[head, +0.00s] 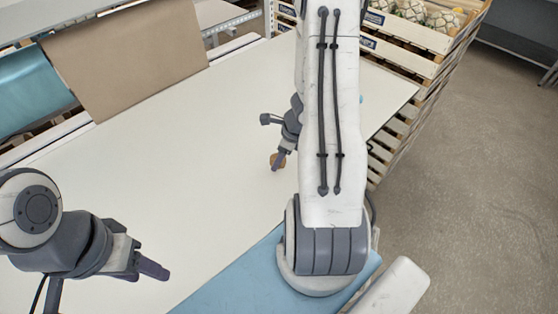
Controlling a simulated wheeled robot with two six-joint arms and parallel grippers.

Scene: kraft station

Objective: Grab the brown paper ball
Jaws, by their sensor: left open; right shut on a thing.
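The brown paper ball (273,160) shows as a small brown shape at my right gripper (277,162), beyond the middle of the white table (200,140). My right gripper is shut on the ball, and its fingers hide part of it. I cannot tell whether the ball touches the table. My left gripper (155,268) is open and empty over the near left part of the table, well apart from the ball.
A brown paper sheet (125,55) and a teal sheet (30,88) hang at the back left. A wooden slatted crate (405,65) with patterned balls (440,22) stands at the right edge. A blue mat (235,285) lies in front. The table's middle is clear.

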